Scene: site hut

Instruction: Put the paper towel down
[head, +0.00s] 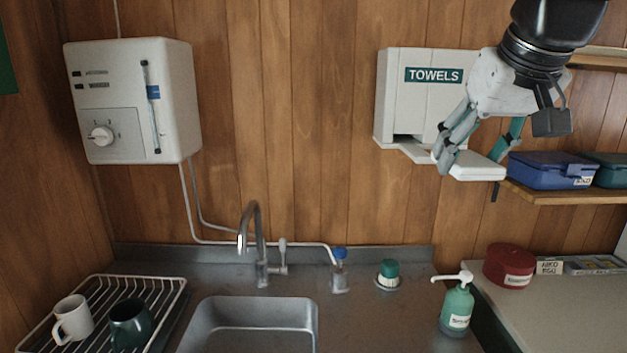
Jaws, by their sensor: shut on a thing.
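My gripper (472,158) is at the upper right, in front of the right part of the towel dispenser. Its fingers are closed on a flat white folded paper towel (478,172), one finger at each end. The paper towel is roughly level, well above the counter. From this view I cannot tell whether it still touches the tray of the white dispenser (390,95), labelled "TOWELS", behind it.
A shelf (575,197) with a blue box (550,172) is close on the right. Below are a green pump bottle (457,308), a red tin (509,267), a sink (250,305) with tap, and a drying rack (165,290) with two mugs. The right worktop (560,315) has bare room in front.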

